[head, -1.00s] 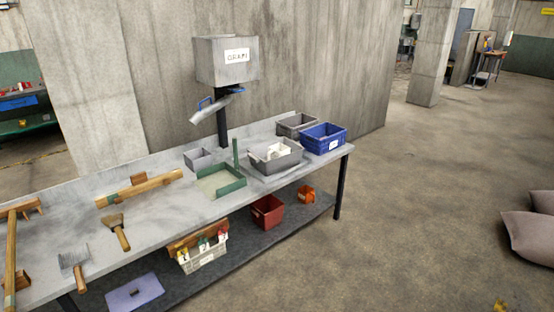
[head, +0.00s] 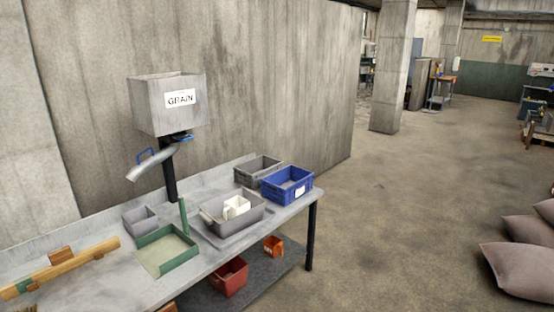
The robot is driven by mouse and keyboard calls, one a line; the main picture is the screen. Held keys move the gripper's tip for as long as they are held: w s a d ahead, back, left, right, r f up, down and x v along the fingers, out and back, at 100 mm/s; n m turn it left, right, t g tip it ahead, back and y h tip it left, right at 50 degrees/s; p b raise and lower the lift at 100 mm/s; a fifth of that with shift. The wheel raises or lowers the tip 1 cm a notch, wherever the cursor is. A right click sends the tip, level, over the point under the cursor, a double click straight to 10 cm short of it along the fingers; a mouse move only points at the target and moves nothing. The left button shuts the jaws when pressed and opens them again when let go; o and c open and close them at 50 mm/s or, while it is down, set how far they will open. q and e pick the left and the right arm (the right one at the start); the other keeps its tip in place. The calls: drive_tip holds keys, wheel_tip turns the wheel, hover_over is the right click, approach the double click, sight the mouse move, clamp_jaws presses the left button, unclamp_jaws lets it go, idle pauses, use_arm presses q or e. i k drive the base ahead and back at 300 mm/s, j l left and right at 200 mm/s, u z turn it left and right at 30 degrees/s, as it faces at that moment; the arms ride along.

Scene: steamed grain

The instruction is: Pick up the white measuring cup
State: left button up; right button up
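The white measuring cup (head: 236,206) sits inside a grey bin (head: 214,222) on the right part of the workbench in the head view. The bin's walls hide the lower part of the cup. The bin rests on a flat grey plate or tray on the bench top. Neither of my grippers shows in the head view, and nothing is seen touching the cup.
Around the bin stand a blue crate (head: 298,191), another grey bin (head: 253,163), a green tray (head: 190,252) and a small grey box (head: 139,220). A grain hopper (head: 150,105) overhangs the bench (head: 108,285). Open floor (head: 400,220) lies to the right, with sacks (head: 520,268) at the edge.

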sight(234, 206)
drive_tip(key=i+j+z, duration=0.1)
drive_tip(key=i+z, duration=0.3)
drive_tip(key=i, duration=1.8)
drive_tip(key=i+l+u, duration=0.1)
drive_tip(key=i+u, duration=0.2)
drive_tip(key=u, duration=0.15)
drive_tip(key=i+l+u, duration=0.25)
drive_tip(key=u, duration=0.2)
drive_tip(key=i+l+u, duration=0.5)
drive_tip(key=l+u, duration=0.2)
drive_tip(key=u, duration=0.15)
drive_tip(key=i+l+u, duration=0.15)
drive_tip(key=u, duration=0.3)
drive_tip(key=i+l+u, duration=0.1)
drive_tip(key=l+u, duration=0.2)
drive_tip(key=u, duration=0.15)
drive_tip(key=i+l+u, duration=0.1)
drive_tip(key=l+u, duration=0.15)
drive_tip(key=u, duration=0.2)
